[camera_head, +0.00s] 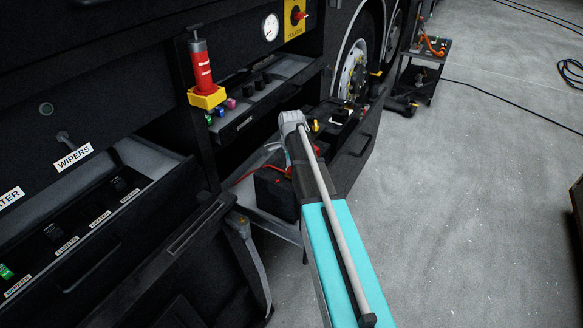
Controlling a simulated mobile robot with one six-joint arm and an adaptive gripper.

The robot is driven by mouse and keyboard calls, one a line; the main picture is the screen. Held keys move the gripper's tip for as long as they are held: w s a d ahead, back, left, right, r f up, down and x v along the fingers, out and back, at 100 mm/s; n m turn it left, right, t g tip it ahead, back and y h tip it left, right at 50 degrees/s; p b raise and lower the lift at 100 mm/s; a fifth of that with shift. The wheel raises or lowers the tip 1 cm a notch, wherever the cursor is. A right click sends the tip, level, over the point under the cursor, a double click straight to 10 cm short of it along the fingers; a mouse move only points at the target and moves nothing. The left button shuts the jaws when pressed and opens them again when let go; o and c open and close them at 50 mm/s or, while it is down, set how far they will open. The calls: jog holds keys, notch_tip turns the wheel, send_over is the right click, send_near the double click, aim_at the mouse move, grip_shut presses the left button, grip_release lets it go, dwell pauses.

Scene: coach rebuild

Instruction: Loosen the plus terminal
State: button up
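A black box that looks like the battery (274,194) sits low beside the open compartment, partly covered by my arm. A red cable (248,175) runs to its top, where a small red part (289,170) shows close to my arm's edge. I cannot tell for sure whether this red part is the plus terminal. My teal and grey arm reaches up from the bottom of the picture, past the right side of the box. I cannot make out my gripper's fingers; they seem hidden behind the arm.
Open drawers (92,215) with labelled switches stand at the left. A red and yellow cylinder tool (203,72) stands above the compartment. An open tray (357,143) holds small parts behind my arm. A trolley (420,70) stands farther back.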

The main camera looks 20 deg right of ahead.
grip_shut()
jog(key=shift+n, duration=0.5)
jog(key=n, duration=0.7)
jog(key=shift+n, duration=0.4)
jog(key=n, duration=0.4)
jog(key=shift+n, duration=2.2)
